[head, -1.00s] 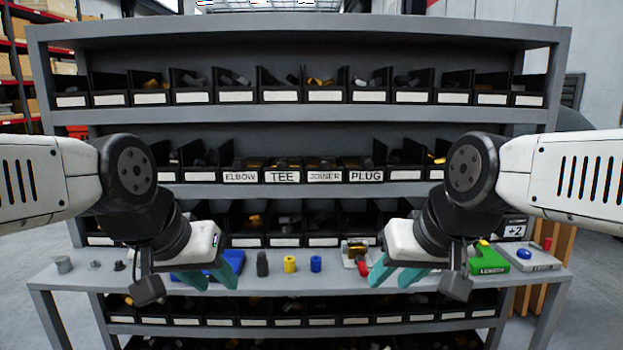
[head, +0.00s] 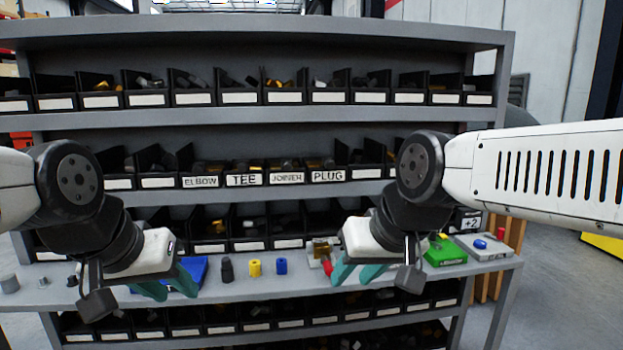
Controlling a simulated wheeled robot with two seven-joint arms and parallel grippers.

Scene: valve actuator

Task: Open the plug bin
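The plug bin (head: 328,176) is a black bin with a white PLUG label on the middle shelf. It is the rightmost of the large-labelled bins, beside the joiner bin (head: 286,178); its contents are hard to make out. My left gripper (head: 168,286) is low over the workbench at the left, with teal fingers spread apart and nothing visible between them. My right gripper (head: 355,274) is over the bench below and slightly right of the plug bin, its teal fingers apart, near a small brass-and-red part (head: 322,252). Neither gripper touches the bin.
The elbow bin (head: 200,182) and tee bin (head: 244,179) sit left of it. On the bench stand a black part (head: 227,268), a yellow cylinder (head: 255,267), a blue cylinder (head: 281,266), a blue tray (head: 200,268) and a green block (head: 445,252). Rows of bins fill the shelves above and below.

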